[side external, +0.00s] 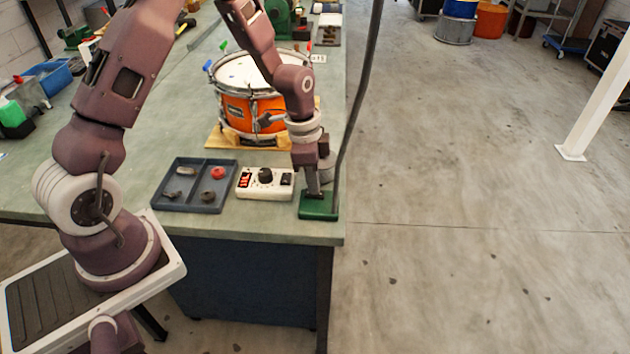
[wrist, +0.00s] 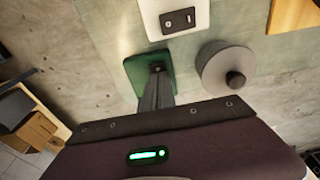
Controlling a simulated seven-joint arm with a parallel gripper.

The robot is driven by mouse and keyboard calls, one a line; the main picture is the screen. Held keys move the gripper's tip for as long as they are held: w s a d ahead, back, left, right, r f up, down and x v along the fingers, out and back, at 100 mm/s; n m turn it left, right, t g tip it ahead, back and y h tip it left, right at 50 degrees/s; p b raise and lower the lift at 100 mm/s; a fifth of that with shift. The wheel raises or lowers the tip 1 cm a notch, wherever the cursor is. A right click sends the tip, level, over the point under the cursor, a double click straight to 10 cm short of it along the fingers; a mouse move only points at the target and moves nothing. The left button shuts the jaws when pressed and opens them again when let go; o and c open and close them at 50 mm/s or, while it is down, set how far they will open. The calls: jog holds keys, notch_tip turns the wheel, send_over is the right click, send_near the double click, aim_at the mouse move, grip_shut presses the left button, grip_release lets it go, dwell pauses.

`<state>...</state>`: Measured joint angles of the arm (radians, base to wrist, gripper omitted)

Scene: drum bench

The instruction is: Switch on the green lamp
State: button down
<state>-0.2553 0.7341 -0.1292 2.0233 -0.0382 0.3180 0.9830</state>
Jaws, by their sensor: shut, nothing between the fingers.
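The lamp's green base (side external: 318,212) sits at the near right corner of the bench in the side view, with a tall dark stem (side external: 361,90) rising out of the top of the picture. The lamp head is not in view, so I cannot tell whether it is lit. My gripper (side external: 315,195) points down over the green base, shut and empty, with its tips at or just above the base's top. In the wrist view the fingertips (wrist: 157,72) overlap the green base (wrist: 135,72). The lamp's switch cannot be made out clearly, and contact cannot be told.
A white control box (side external: 265,190) with a black knob stands left of the base. A grey divided tray (side external: 194,207) is further left. A round grey piece with a dark knob (wrist: 228,72) stands close by. An orange drum (side external: 240,112) is behind.

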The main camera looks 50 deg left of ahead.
aim_at(321, 194)
notch_tip(321, 194, up, 14)
jog(key=w+d, duration=0.1)
jog(key=shift+d, duration=0.1)
dwell(0.4)
